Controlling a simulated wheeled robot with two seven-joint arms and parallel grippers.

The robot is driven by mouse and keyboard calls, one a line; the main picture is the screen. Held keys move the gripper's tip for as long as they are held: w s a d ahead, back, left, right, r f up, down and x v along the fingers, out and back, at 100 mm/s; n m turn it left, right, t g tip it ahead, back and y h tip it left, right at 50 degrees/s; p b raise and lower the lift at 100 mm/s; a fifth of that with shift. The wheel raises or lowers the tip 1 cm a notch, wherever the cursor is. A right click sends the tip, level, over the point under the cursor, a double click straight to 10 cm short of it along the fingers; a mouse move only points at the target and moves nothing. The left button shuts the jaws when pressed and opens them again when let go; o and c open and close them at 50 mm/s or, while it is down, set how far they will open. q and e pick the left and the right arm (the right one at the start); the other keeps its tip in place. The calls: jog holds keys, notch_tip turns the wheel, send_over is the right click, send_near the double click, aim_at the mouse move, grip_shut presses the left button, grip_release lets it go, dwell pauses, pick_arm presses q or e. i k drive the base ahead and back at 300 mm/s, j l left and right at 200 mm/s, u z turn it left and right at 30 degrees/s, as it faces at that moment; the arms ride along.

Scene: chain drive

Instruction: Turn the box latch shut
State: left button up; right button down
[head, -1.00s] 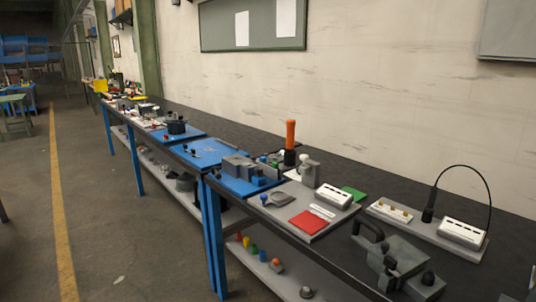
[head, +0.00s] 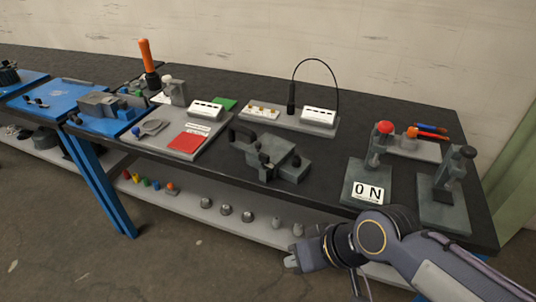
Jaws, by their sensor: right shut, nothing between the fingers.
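A grey box-like unit (head: 283,150) with a black handle on its left side stands near the front edge of the black bench. Small dark knobs and a part that may be the latch (head: 265,160) show at its front; I cannot tell the latch's position. My right gripper (head: 291,266) is shut and empty. It is in front of the bench and below the box in the picture, apart from it. My left gripper is not in view.
An "ON" stand (head: 367,182) and a second grey stand (head: 443,200) are to the right of the box. A grey board with a red card (head: 188,142) lies to the left. A board with a cable (head: 290,119) is behind. Several small parts line the lower shelf (head: 190,197).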

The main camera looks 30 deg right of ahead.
aim_at(264, 157)
jog(key=l+z, duration=0.25)
jog(key=z, duration=0.15)
jog(key=i+l+z, duration=0.15)
jog(key=z, duration=0.2)
jog(key=i+l+z, duration=0.1)
jog(key=z, duration=0.3)
jog(key=i+l+z, duration=0.15)
jog(key=z, duration=0.2)
jog(key=l, duration=0.15)
